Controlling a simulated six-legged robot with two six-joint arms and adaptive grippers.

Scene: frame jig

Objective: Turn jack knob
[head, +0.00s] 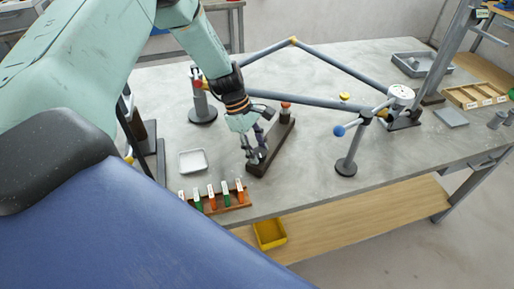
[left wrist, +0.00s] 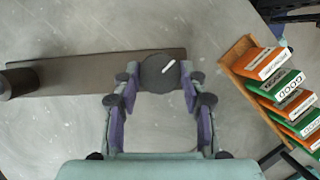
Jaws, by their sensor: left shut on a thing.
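The jack knob (left wrist: 160,72) is a dark round disc with a white pointer mark, seen from above in the left wrist view. The mark slants up to the right. The knob sits at one end of a long dark bar (left wrist: 95,72), which also shows on the bench in the head view (head: 278,143). My left gripper (left wrist: 159,80) is shut on the knob, with a fingertip on either side of it. In the head view the left gripper (head: 257,155) comes down at the near end of the bar and partly hides the knob. My right gripper is not in view.
A red-topped post (head: 286,106) stands at the bar's far end. A rack of labelled orange and green cards (head: 225,198) and a white tray (head: 193,161) lie near the gripper. A blue-knobbed stand (head: 346,165) is to the right. Grey frame tubes (head: 310,100) span the bench behind.

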